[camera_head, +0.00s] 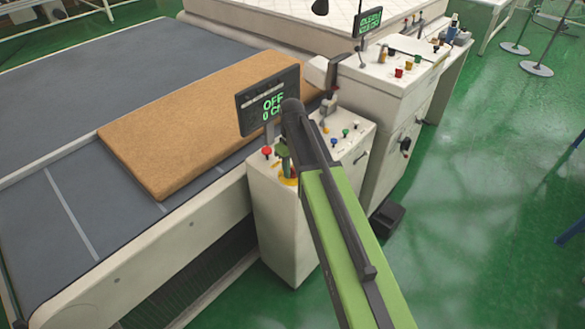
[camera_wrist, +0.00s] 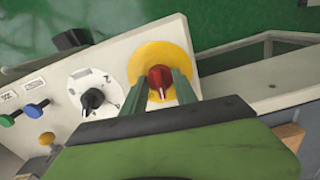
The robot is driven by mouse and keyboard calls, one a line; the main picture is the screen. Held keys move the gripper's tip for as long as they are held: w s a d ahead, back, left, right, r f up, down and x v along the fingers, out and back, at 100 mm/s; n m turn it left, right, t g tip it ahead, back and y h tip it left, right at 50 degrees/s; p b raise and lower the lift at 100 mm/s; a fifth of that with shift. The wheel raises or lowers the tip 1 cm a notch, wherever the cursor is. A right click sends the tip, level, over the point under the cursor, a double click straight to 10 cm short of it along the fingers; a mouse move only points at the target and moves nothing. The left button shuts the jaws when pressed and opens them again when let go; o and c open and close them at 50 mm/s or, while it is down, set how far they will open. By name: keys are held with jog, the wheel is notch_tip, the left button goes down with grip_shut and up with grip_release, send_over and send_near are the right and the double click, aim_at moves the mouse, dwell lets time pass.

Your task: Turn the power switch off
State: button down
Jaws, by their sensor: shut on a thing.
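The power switch is a red rotary knob (camera_wrist: 160,82) on a round yellow plate (camera_wrist: 150,60) on the control panel. My gripper (camera_wrist: 160,88) is shut on the red knob, with one green finger on each side of it. In the head view my gripper (camera_head: 286,160) reaches down to the panel top, and my arm hides most of the knob and yellow plate.
A black rotary knob (camera_wrist: 92,99) on a white dial sits beside the yellow plate. Green, blue and yellow buttons are further left in the wrist view. A brown mattress (camera_head: 190,125) lies on the grey conveyor (camera_head: 60,215). A second control cabinet (camera_head: 385,90) stands behind.

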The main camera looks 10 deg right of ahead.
jog(key=n, duration=0.5)
jog(key=shift+d+n, duration=0.1)
jog(key=shift+n, duration=2.3)
jog(key=c, duration=1)
grip_release()
jog(key=shift+w, duration=0.1)
jog(key=shift+o, duration=0.2)
jog(key=shift+r, duration=0.15)
